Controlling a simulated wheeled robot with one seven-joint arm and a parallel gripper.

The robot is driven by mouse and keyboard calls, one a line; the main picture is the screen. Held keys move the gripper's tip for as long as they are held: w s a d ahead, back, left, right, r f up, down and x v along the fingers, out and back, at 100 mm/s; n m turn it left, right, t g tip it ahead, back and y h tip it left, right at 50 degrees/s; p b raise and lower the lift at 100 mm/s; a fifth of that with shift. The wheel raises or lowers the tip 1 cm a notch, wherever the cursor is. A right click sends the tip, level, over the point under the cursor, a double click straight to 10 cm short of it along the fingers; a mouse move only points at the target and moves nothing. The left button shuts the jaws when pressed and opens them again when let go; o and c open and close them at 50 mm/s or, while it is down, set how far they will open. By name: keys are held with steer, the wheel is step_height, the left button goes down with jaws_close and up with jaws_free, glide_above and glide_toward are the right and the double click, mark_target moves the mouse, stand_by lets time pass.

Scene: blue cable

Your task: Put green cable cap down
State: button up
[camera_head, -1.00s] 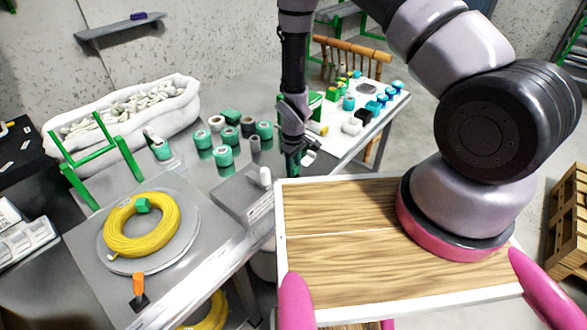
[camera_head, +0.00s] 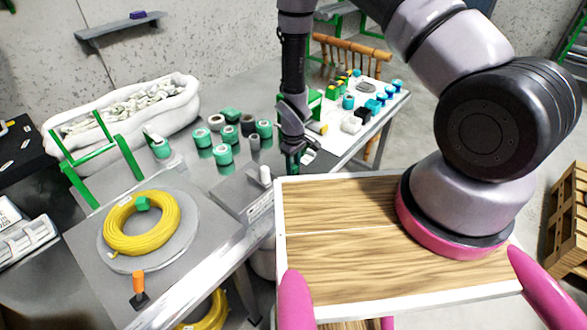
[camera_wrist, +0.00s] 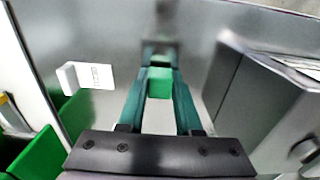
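A green block-shaped cable cap (camera_wrist: 159,82) sits between the two fingers of my gripper (camera_wrist: 160,72) in the wrist view, with a finger against each side. My gripper (camera_head: 293,168) points down over the grey metal table (camera_head: 188,184) near its right end in the head view. The cap is too small and covered to make out there. I cannot tell whether the cap touches the table.
Several green and grey rolls (camera_head: 223,155) stand left of my gripper. A grey box (camera_head: 240,194) stands to its lower left. A white table (camera_head: 345,122) with small coloured parts is behind at the right. Green blocks (camera_wrist: 42,155) show at lower left in the wrist view.

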step_height(320, 180, up, 13)
steer(key=shift+f, duration=0.15)
steer(key=w+d+r+m+t+y, duration=0.1)
steer(key=d+r+m+t, duration=0.3)
steer(key=r, duration=1)
steer(key=w+d+r+m+g, duration=0.15)
steer(key=d+r, duration=0.35)
steer(key=r, duration=0.9)
steer(key=s+d+r+m+t, duration=0.2)
steer(key=s+d+r+m, duration=0.2)
steer(key=s+r, duration=0.5)
steer(key=s+d+r+m+t+y, duration=0.1)
steer(key=s+d+r+m+t, duration=0.1)
steer(key=s+d+r, duration=0.3)
steer(key=s+r+m, duration=0.1)
steer(key=s+r, duration=0.3)
steer(key=r, duration=0.1)
steer(key=shift+s+d+m+t, duration=0.25)
steer(key=shift+s+m+t, duration=0.05)
steer(key=shift+m+t, duration=0.05)
